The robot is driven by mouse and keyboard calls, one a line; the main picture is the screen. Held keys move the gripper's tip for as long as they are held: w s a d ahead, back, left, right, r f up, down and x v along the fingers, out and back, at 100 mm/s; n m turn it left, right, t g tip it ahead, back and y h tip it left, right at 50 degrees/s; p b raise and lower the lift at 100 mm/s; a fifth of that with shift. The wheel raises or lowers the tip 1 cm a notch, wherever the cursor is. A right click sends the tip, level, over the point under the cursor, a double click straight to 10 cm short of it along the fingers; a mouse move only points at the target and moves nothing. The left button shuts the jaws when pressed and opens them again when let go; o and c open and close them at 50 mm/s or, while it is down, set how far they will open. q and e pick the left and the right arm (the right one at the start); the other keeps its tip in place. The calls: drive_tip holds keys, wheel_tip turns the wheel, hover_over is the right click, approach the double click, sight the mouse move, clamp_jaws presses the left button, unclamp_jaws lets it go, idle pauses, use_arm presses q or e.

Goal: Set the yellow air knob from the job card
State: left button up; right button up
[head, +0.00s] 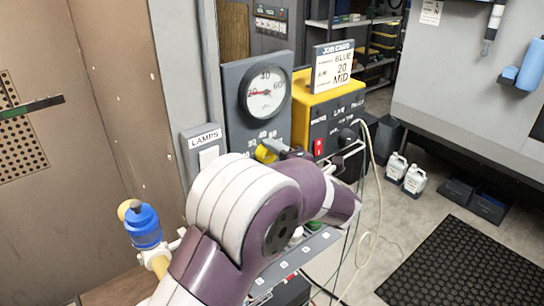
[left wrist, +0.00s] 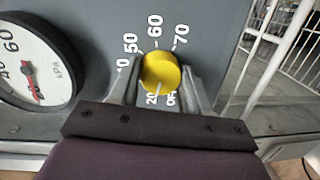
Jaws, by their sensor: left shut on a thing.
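The yellow air knob (left wrist: 160,72) sits on a grey panel (head: 232,132) among white numbers. My left gripper (left wrist: 160,82) has one finger on each side of it and is shut on it. A short white mark on the knob points toward the 20. In the head view the knob (head: 265,154) shows partly behind my arm. The round gauge (head: 265,93) above it has its red needle at about 20; it also shows in the left wrist view (left wrist: 30,62). The job card (head: 334,68) reads BLUE, AIR 20 and MID. My right gripper is not in view.
A yellow box (head: 311,97) with a dark front, a red switch (head: 319,146) and black knobs stands right of the panel. A LAMPS box (head: 204,146) is to the left. A blue-capped object (head: 143,226) stands lower left. White jugs (head: 414,180) stand on the floor.

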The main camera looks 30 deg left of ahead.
use_arm(q)
drive_tip(key=o, duration=1.1)
drive_tip(key=shift+f, duration=0.25)
drive_tip(key=shift+c, duration=0.2)
drive_tip(key=shift+s+d+r, duration=0.1)
drive_tip(key=shift+d+r, duration=0.1)
drive_tip(key=shift+d, duration=0.15)
drive_tip(key=b+v, duration=0.5)
drive_tip(key=v, duration=0.7)
drive_tip(key=shift+s+b, duration=0.2)
drive_tip(key=shift+b, duration=0.2)
drive_tip(key=shift+d, duration=0.15)
